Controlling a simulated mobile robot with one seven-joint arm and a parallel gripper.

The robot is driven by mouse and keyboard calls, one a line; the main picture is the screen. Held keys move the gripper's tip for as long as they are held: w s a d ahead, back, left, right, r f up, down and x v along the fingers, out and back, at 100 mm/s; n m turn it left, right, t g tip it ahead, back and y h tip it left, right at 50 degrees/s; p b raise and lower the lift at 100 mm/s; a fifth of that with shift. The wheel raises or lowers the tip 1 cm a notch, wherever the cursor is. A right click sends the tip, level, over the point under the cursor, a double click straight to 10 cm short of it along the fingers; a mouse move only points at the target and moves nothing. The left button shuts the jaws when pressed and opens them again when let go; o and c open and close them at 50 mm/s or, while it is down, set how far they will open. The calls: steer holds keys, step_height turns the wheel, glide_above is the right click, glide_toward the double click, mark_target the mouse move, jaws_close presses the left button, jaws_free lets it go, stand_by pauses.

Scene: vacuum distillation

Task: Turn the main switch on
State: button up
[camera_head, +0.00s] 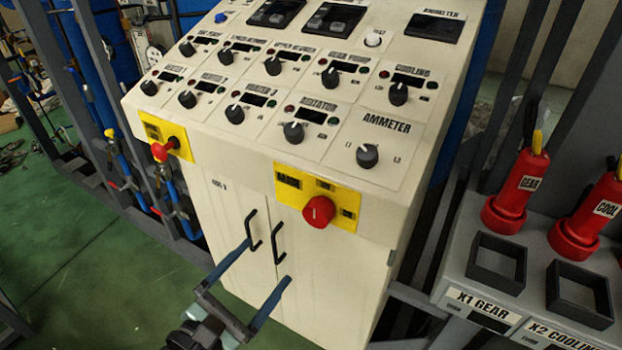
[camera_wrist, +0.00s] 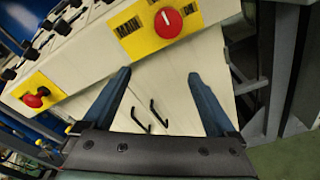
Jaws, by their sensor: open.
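The main switch (camera_head: 318,211) is a red rotary knob on a yellow plate (camera_head: 345,213), on the front edge of the cream control cabinet (camera_head: 215,225). The plate's lettering is only partly legible. In the wrist view the red knob (camera_wrist: 168,22) sits at the top centre, with a pale mark across its face. My gripper (camera_head: 268,264) is open and empty, in front of the cabinet doors and below and left of the knob. In the wrist view its two blue fingers (camera_wrist: 158,75) stand apart below the yellow plate, not touching the knob.
Another red knob (camera_head: 162,150) on a yellow plate sits at the cabinet's left. Two black door handles (camera_head: 279,243) stick out near my fingers. Red plugs (camera_head: 516,191) marked GEAR and COOL stand on a grey stand at the right. Green floor shows at the left.

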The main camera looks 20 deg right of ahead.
mark_target(313, 220)
steer(key=w+d+n+p, duration=0.1)
steer(key=d, duration=0.2)
steer(key=w+d+r+n+h+p, duration=0.1)
steer(key=w+d+p, duration=0.1)
steer(key=d, duration=0.2)
steer(key=w+d+r+n+h+p, duration=0.1)
steer(key=d+p, duration=0.1)
steer(key=d, duration=0.1)
steer(key=shift+w+d+r, duration=0.15)
steer(key=shift+w+d, duration=0.1)
steer(key=shift+d, duration=0.05)
steer(key=c, duration=1.4)
steer(key=shift+o, duration=0.2)
